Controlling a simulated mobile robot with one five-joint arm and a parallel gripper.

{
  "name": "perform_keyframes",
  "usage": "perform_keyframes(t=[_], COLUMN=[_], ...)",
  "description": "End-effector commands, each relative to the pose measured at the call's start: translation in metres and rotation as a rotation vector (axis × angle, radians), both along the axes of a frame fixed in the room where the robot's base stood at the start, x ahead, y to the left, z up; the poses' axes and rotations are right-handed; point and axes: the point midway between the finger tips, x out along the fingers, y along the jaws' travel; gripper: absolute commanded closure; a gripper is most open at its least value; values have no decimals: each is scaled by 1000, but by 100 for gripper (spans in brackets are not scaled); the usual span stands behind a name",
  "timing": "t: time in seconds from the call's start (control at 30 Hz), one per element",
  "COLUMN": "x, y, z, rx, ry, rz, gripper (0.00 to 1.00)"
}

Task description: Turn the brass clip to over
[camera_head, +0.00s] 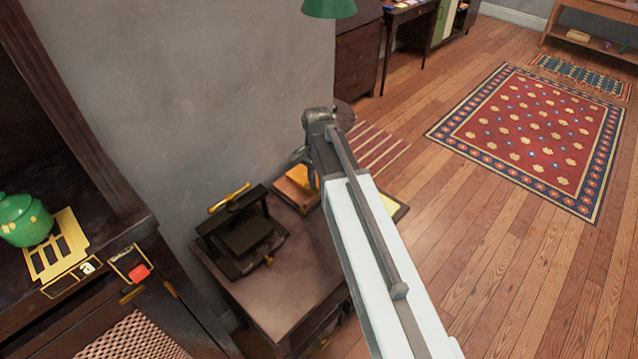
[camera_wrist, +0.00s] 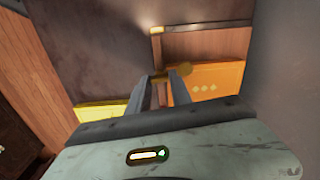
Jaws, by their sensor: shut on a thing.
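In the wrist view, my gripper (camera_wrist: 168,80) is shut on a small brass piece, which I take to be the brass clip (camera_wrist: 181,62). The brass shows just past the fingertips, beside an orange panel with pale diamond marks (camera_wrist: 204,86). The fingers hide part of it, so I cannot tell which way it is turned. In the head view, my gripper (camera_head: 306,168) is at the back of a low wooden cabinet (camera_head: 285,292), by an orange box (camera_head: 296,190). My arm hides part of that spot, and the clip cannot be made out there.
A dark press-like object with a brass handle (camera_head: 240,235) stands left of my gripper on the cabinet. A yellow-edged object (camera_head: 393,207) lies right of my arm. The grey wall is close behind; the floor to the right is open.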

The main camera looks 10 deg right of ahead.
Motion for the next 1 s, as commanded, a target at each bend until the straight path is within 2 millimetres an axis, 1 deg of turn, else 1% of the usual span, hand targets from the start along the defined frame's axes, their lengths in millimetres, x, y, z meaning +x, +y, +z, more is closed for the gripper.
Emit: perform_keyframes(t=[0.1, 0.33, 0.87, 0.9, 0.93, 0.97, 1.0], x=[2, 2, 3, 3, 3, 2, 2], y=[1, 2, 3, 3, 3, 3, 3], z=[0, 0, 0, 0, 0, 0, 0], rx=[2, 3, 5, 6, 5, 5, 4], ry=[-5, -7, -6, -7, -6, -6, -6], rz=[-57, -126, -145, -145, -145, -145, -145], gripper=[100, 100, 100, 66, 58, 53, 53])
